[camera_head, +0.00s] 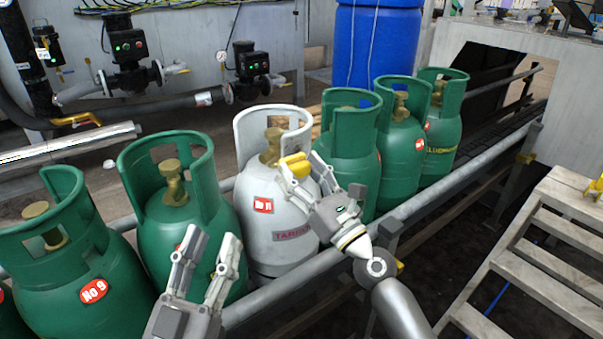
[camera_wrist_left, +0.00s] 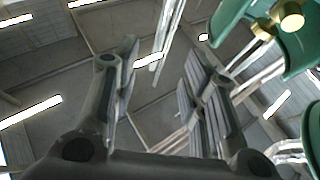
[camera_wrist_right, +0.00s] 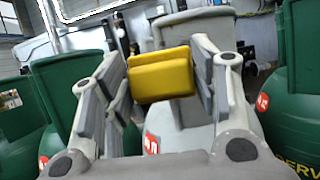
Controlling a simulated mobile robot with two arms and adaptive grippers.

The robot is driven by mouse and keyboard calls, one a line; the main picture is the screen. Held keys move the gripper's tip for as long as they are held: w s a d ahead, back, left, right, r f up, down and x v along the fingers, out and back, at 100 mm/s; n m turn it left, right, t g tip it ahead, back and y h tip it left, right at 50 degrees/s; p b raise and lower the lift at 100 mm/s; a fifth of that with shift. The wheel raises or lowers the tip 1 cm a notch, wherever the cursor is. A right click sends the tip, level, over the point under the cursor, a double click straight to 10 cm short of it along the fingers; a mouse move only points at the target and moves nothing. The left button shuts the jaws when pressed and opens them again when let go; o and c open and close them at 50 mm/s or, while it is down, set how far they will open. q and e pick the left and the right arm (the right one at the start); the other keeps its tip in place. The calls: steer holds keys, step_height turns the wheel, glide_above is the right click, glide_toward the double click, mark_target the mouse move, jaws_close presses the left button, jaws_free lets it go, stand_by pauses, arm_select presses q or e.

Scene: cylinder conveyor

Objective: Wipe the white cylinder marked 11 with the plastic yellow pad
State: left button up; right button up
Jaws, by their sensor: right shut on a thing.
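The white cylinder (camera_head: 273,240) has a red label reading No 11 and stands in a row between green cylinders. It also shows in the right wrist view (camera_wrist_right: 185,133). My right gripper (camera_head: 296,168) is shut on the yellow pad (camera_head: 295,164) and holds it at the white cylinder's collar and shoulder, on the right side; I cannot tell whether the pad touches it. The pad shows between the fingers in the right wrist view (camera_wrist_right: 160,75). My left gripper (camera_head: 210,248) is open and empty, fingers up, in front of the green cylinder left of the white one.
Green cylinders (camera_head: 175,225) stand on both sides of the white one, behind a grey conveyor rail (camera_head: 440,190). A blue barrel (camera_head: 378,45) stands behind. Wooden steps (camera_head: 545,250) are at the right. Pipes and valves (camera_head: 130,60) line the back left.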

steer(key=shift+w+a, duration=0.1)
arm_select(q)
steer(key=shift+s+r+t, duration=0.35)
steer(key=shift+r+t, duration=0.05)
steer(key=shift+r, duration=0.1)
arm_select(e)
steer(key=shift+w+a, duration=0.25)
steer(key=shift+w, duration=0.1)
arm_select(q)
steer(key=shift+s+r, duration=0.15)
steer(key=shift+r, duration=0.15)
arm_select(e)
steer(key=shift+w+a, duration=0.2)
steer(key=shift+w, duration=0.05)
arm_select(q)
steer(key=shift+s+r+t+b, duration=0.1)
steer(key=shift+t+b, duration=0.2)
arm_select(e)
steer(key=shift+d, duration=0.1)
